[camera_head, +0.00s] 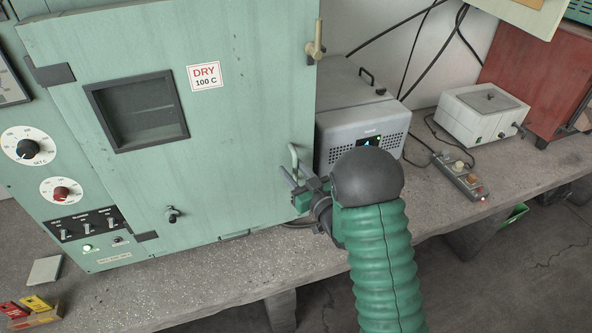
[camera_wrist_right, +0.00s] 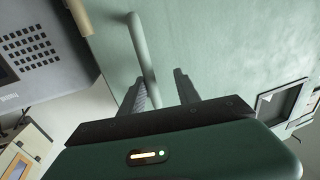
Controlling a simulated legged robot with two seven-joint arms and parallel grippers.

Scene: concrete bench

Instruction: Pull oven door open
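The pale green oven door (camera_head: 220,130) has a dark window and a "DRY 100 C" label, and it looks shut against the oven. Its pale green bar handle (camera_head: 293,157) stands near the door's right edge. My right gripper (camera_head: 292,182) is at the lower part of this handle. In the right wrist view the handle (camera_wrist_right: 142,45) runs down between the two dark fingers of my right gripper (camera_wrist_right: 162,84). The fingers are apart, with a visible gap between the bar and the right finger. The handle's lower end is hidden. My left gripper is not in view.
A brass latch (camera_head: 315,44) sits at the door's upper right edge. A grey instrument box (camera_head: 345,125) stands close right of the oven. A white box (camera_head: 482,112) and a power strip (camera_head: 461,176) lie farther right. The concrete bench front (camera_head: 225,272) is mostly clear.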

